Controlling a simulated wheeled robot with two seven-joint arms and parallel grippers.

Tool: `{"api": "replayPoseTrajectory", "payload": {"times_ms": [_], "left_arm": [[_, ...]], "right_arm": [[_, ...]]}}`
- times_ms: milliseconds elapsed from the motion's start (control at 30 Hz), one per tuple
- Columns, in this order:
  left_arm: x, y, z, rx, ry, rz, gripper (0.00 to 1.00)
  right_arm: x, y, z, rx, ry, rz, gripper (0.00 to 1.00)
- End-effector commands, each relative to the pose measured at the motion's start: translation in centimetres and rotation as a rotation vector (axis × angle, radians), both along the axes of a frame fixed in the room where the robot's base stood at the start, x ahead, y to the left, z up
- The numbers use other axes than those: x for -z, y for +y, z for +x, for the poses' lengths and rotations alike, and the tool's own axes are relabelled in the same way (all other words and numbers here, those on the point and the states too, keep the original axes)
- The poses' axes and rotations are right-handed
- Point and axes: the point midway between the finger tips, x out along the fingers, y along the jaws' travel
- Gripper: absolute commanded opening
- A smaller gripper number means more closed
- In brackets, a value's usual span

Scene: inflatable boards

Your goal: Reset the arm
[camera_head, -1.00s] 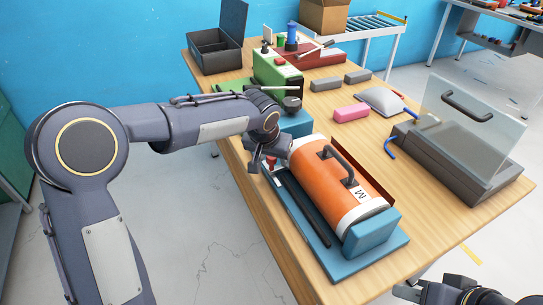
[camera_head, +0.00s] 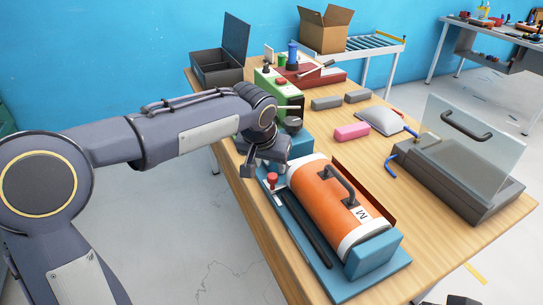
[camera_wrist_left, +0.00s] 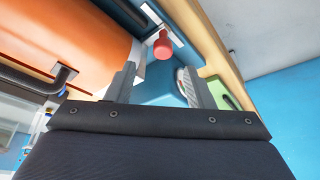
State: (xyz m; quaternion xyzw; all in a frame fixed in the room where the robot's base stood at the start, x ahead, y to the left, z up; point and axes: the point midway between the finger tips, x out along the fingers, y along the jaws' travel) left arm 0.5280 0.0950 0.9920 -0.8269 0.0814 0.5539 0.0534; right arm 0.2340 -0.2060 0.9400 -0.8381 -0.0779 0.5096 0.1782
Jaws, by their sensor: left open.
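My left arm reaches in from the left in the head view. Its gripper (camera_head: 262,170) is open and empty, close to a small red knob (camera_head: 272,180) at the back left corner of a blue fixture (camera_head: 345,291). In the left wrist view the gripper (camera_wrist_left: 157,70) has its fingers apart, and the red knob (camera_wrist_left: 163,45) shows beyond the gap, apart from the fingers. An orange cylinder (camera_head: 325,200) with white ends and a black handle lies in the fixture. My right gripper is out of view; only a dark sliver of that arm shows at the bottom edge.
The wooden table (camera_head: 425,235) also bears a green machine (camera_head: 283,92), a grey case with a clear lid (camera_head: 455,175), a pink block (camera_head: 352,132), grey blocks (camera_head: 326,103) and a black open box (camera_head: 217,72). Free floor lies left of the table.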

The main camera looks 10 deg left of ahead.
Motion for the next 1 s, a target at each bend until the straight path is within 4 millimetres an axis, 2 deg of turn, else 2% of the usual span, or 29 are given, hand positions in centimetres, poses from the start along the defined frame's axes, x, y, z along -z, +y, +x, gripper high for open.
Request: {"api": "replayPoseTrajectory", "payload": {"times_ms": [167, 267, 367, 500, 600, 700, 800, 900, 1000], "left_arm": [[-0.2, 0.4, -0.2, -0.004, -0.001, -0.002, 0.48], [-1.2, 2.0, -1.7, -0.018, 0.001, -0.015, 0.48], [-2.6, 5.0, -5.1, -0.044, 0.005, -0.045, 0.48], [-3.8, 9.4, -12.0, -0.100, 0.011, -0.116, 0.48], [-3.7, 11.3, -17.0, -0.143, 0.007, -0.178, 0.48], [-3.0, 12.1, -21.7, -0.185, -0.005, -0.245, 0.48], [-2.0, 12.1, -25.3, -0.220, -0.020, -0.306, 0.48], [-1.0, 11.7, -27.6, -0.246, -0.036, -0.353, 0.48], [-0.3, 11.3, -28.9, -0.257, -0.046, -0.380, 0.48]], "right_arm": [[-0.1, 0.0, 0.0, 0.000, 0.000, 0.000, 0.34], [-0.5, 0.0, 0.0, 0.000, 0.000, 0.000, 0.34], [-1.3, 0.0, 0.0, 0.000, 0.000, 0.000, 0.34], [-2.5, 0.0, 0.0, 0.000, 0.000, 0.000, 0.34], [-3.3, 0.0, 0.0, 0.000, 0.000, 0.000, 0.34], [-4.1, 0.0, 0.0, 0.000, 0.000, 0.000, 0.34], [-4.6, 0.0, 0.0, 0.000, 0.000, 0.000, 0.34], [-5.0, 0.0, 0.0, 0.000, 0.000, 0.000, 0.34], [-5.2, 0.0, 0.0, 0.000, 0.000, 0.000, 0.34]]}}
